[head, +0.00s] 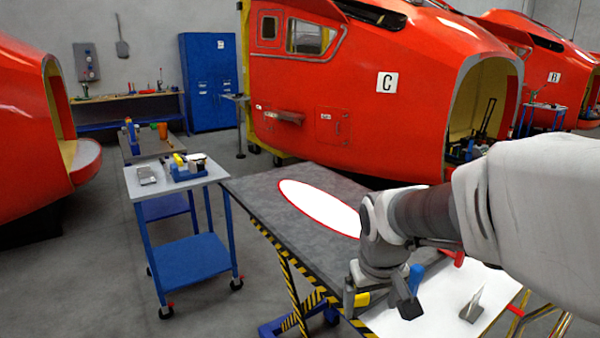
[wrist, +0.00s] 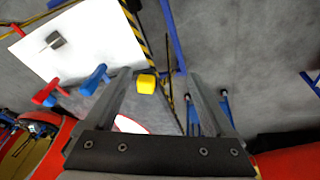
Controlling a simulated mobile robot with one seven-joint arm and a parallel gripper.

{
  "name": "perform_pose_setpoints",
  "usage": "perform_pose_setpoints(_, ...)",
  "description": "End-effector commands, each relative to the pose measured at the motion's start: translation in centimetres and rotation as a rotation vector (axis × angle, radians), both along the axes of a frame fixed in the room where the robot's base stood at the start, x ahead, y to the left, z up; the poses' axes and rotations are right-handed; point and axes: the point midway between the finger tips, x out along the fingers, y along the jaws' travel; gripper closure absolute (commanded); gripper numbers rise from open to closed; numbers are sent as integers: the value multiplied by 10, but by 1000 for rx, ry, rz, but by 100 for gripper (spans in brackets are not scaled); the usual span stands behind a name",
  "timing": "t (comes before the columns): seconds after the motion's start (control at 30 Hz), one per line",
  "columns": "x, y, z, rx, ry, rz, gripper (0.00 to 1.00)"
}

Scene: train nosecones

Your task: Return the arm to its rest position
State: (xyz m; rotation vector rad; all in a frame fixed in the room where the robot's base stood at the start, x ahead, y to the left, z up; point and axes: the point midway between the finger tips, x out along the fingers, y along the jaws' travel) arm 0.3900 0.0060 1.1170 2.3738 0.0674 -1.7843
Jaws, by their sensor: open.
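My arm reaches in from the right in the head view, with its white-sleeved part at the edge. My gripper (head: 379,303) hangs down over the near end of the dark worktable (head: 262,205). In the wrist view my gripper (wrist: 159,78) has its two fingers spread wide apart. A yellow block (wrist: 147,84) shows between the fingers, nearer the left one. It also shows behind the gripper in the head view (head: 362,299). I cannot tell how far below the fingertips it is. I see nothing clamped in the jaws.
A white panel (head: 440,308) at the table's near end bears a grey metal piece (head: 473,305). Blue (wrist: 93,78) and red (wrist: 47,93) handles stand beside it. A tool trolley (head: 190,262) stands left. Red nosecones (head: 350,105) stand behind. Open floor lies at lower left.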

Motion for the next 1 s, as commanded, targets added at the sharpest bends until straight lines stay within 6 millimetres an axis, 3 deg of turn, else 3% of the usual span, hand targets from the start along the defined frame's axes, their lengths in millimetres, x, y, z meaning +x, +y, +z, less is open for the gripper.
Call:
perform_pose_setpoints(0.23,-72,-4,31,-10,-49,-66,11)
perform_pose_setpoints(0.5,-122,-5,63,68,-164,-115,11)
perform_pose_setpoints(0.7,-142,-4,70,114,-204,-126,11)
perform_pose_setpoints(1.0,-145,-4,71,123,-209,-127,11)
